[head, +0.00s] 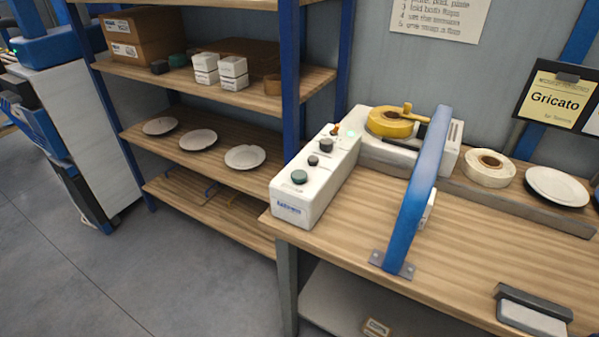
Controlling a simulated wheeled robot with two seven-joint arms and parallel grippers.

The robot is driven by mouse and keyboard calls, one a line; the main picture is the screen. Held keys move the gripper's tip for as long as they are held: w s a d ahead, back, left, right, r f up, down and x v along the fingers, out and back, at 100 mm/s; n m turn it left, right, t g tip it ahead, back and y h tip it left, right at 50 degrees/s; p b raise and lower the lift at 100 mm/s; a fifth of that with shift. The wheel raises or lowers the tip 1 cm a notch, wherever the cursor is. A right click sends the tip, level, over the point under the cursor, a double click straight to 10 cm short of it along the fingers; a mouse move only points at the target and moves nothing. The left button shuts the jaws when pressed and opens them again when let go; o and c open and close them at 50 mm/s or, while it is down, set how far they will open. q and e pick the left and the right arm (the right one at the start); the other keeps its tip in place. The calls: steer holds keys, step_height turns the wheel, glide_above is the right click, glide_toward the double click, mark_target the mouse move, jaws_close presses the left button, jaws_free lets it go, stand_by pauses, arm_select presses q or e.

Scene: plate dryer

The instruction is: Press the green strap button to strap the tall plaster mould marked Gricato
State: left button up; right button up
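A white control box (300,203) stands at the left front edge of the wooden workbench. A dark green round button (299,177) sits on its top near the front, with darker knobs and a small orange-red part behind it. A blue arch (418,195) rises from the bench to the right of the box. A card reading Gricato (555,101) is on the wall at the right. I cannot make out a tall plaster mould. Neither of my grippers is in view.
A shelf unit with wooden shelves (180,140) holds plates and boxes at the left. A machine with a yellow roll (391,122) stands behind the arch. A tape roll (489,169), a plate (557,187) and a grey-black block (532,311) are at the right. Bench around the arch is mostly bare.

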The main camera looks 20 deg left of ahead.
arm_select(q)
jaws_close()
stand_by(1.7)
